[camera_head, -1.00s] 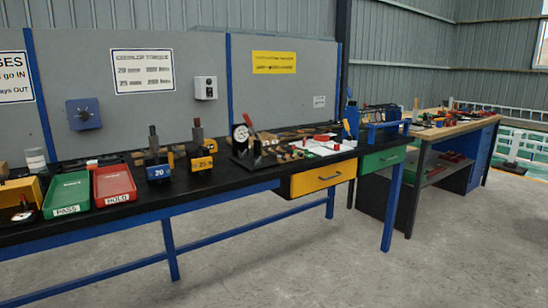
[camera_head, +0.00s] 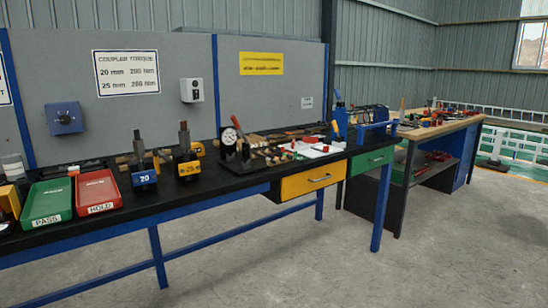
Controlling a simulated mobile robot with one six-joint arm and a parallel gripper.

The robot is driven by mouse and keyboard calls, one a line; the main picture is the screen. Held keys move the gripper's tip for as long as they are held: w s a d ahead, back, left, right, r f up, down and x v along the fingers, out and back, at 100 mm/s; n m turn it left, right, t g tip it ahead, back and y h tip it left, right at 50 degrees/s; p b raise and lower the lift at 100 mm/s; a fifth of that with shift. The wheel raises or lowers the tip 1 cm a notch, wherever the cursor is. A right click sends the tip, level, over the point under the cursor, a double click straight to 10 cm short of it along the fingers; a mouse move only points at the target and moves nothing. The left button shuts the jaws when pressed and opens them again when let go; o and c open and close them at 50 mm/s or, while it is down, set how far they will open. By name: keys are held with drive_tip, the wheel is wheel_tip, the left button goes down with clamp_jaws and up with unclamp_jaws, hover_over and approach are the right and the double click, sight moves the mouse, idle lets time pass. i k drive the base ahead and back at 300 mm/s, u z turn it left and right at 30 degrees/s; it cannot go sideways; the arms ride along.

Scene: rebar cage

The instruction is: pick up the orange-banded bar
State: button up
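I cannot make out a bar with an orange band for sure. A dark bar (camera_head: 138,146) stands upright at a blue block (camera_head: 144,178) marked 20 on the black bench. Another dark bar (camera_head: 184,139) stands upright at a yellow block (camera_head: 189,168). Small yellow-orange parts show beside these blocks, too small to tell if they are bands. Several short pieces (camera_head: 272,159) lie on the bench further right, also too small to tell apart. My gripper is not in view.
A green PASS tray (camera_head: 48,219) and a red HOLD tray (camera_head: 98,206) sit at the bench's left. A dial gauge stand (camera_head: 231,157) is mid-bench. A yellow drawer (camera_head: 311,180) is under the bench. A wood-topped bench (camera_head: 437,129) stands behind right. Open concrete floor (camera_head: 440,260) lies in front.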

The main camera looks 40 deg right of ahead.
sight(272, 156)
drive_tip(key=i, duration=0.85)
drive_tip(key=u, duration=0.05)
